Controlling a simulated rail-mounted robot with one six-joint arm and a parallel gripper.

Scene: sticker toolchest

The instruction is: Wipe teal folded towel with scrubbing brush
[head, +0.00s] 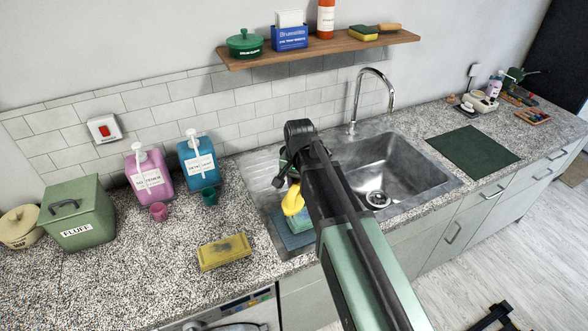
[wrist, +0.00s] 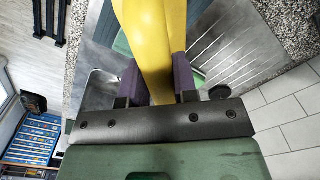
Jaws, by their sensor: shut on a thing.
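My gripper (wrist: 157,75) is shut on a yellow object, taken to be the scrubbing brush (wrist: 162,30), which passes between its two purple fingers in the wrist view. In the head view the yellow brush (head: 293,201) hangs below my gripper at the left of the sink. The teal folded towel (head: 298,241) lies on the drainboard, just below the brush in the picture, partly hidden by my arm. I cannot tell whether brush and towel touch. The brush's bristles are not clearly visible.
The sink basin (head: 400,168) and faucet (head: 371,95) are right of my arm. A shelf (head: 320,46) is above.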

